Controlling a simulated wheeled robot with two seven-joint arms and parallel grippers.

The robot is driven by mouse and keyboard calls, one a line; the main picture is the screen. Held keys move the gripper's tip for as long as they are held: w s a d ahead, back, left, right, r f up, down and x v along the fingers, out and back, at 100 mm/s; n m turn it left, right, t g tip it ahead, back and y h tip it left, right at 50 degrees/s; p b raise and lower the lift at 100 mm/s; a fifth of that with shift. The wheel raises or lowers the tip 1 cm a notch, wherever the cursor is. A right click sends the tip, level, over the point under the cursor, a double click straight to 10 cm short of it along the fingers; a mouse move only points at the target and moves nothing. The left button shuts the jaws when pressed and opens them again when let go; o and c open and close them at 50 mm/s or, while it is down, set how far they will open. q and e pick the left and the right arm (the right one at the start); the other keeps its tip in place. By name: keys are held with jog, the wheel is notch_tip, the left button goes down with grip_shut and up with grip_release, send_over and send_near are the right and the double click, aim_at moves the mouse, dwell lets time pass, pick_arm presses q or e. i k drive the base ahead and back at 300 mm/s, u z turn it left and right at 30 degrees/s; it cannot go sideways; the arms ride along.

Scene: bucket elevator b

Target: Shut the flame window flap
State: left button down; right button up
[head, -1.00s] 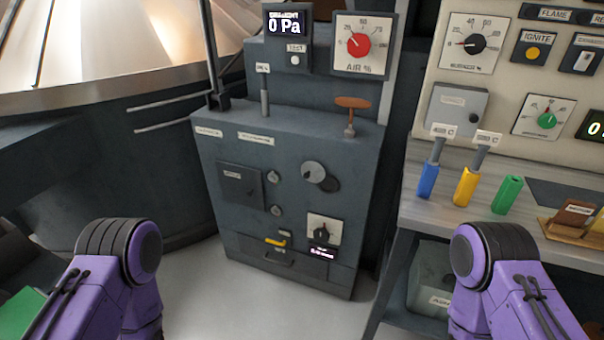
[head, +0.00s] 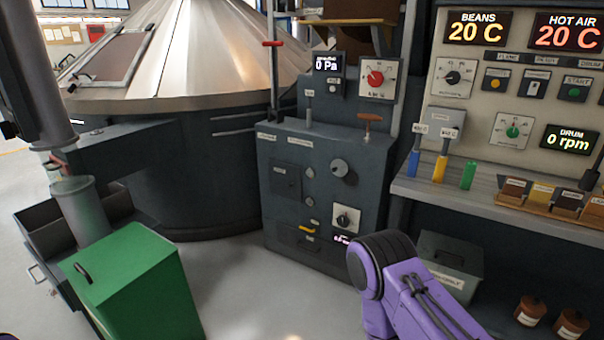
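The grey burner cabinet (head: 325,150) stands in the middle of the head view. A round pale-grey disc (head: 340,167), which looks like the flame window flap, is on its front. A dark round patch shows at the disc's lower right; I cannot tell whether it is an uncovered window or shadow. A square dark plate (head: 286,180) is to the disc's left. Both grippers are out of view. Only a purple link of my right arm shows at the lower middle, in front of the cabinet's lower right.
A green bin (head: 135,285) stands at the left front. A bench (head: 490,195) with coloured-handled tools and a control panel is on the right. A grey box (head: 450,265) and brown jars are below it. Floor is clear before the cabinet.

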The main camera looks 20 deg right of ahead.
aim_at(338, 167)
jog(key=z, duration=0.65)
jog(key=i, duration=0.55)
jog(key=z, duration=1.05)
jog(key=i, duration=0.8)
